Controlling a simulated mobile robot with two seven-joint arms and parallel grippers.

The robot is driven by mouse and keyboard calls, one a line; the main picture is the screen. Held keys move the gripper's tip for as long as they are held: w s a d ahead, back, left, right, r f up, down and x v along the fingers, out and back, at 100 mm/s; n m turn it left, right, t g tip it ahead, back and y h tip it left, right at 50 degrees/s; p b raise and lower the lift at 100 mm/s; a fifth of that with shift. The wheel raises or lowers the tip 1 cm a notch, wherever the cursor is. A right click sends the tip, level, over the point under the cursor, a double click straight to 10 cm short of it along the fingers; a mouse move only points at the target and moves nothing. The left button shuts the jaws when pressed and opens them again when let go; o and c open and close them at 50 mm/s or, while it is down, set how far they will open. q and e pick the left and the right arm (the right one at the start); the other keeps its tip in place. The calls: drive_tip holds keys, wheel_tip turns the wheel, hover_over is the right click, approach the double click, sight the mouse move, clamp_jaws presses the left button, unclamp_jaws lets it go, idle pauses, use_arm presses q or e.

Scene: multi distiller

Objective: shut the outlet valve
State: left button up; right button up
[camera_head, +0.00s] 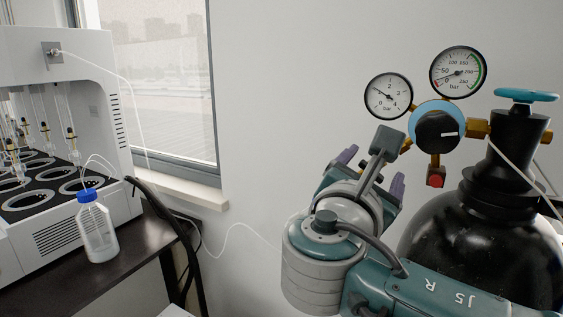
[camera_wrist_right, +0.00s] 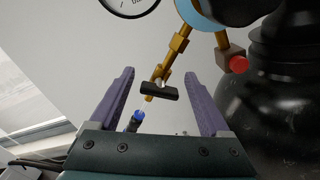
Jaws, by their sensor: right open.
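The outlet valve shows in the right wrist view as a black bar handle (camera_wrist_right: 159,91) on a brass pipe (camera_wrist_right: 171,58) that slopes down from the regulator. The handle lies crosswise to the pipe. My right gripper (camera_wrist_right: 158,74) is open, its purple fingers on either side of the handle with visible gaps; contact does not show. The regulator (camera_head: 436,126) has a black knob. My left gripper is not in view.
The black gas cylinder (camera_head: 480,240) stands close at the right, with a blue handwheel (camera_head: 525,95) on top. Two gauges (camera_head: 388,96) and a red part (camera_head: 436,178) are near my gripper. A distiller (camera_head: 70,235) and a blue-capped bottle (camera_head: 97,228) stand left.

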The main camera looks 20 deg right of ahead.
drive_tip(key=shift+c, duration=0.3)
clamp_jaws()
drive_tip(key=shift+f+m+b, duration=0.15)
drive_tip(key=shift+m+b, duration=0.25)
drive_tip(key=shift+m, duration=0.9)
drive_tip(key=shift+o, duration=0.3)
unclamp_jaws()
